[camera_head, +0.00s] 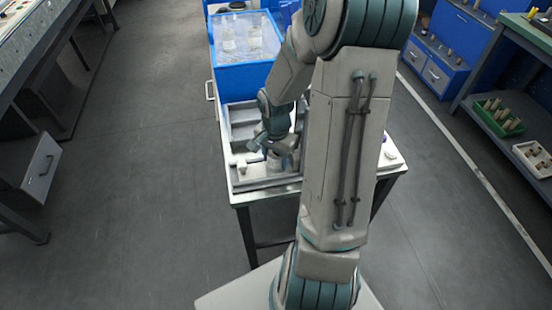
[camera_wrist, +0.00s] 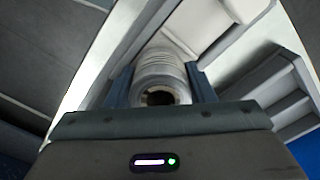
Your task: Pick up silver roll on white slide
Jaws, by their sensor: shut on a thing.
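The silver roll (camera_wrist: 162,72) shows in the wrist view as a ribbed cylinder with a dark hole in its near end. My gripper (camera_wrist: 160,85) has a finger on each side of it and is shut on the roll. The white slide (camera_wrist: 195,25) lies behind and beside the roll; I cannot tell if the roll still touches it. In the head view my gripper (camera_head: 276,150) is low over the table's tray area, and the roll there is too small and covered to make out clearly.
The white table (camera_head: 243,200) carries grey trays (camera_head: 241,114). A blue crate (camera_head: 247,78) with clear contents stands behind it. My arm hides the table's right part. Blue drawers and a green-topped bench stand at the right.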

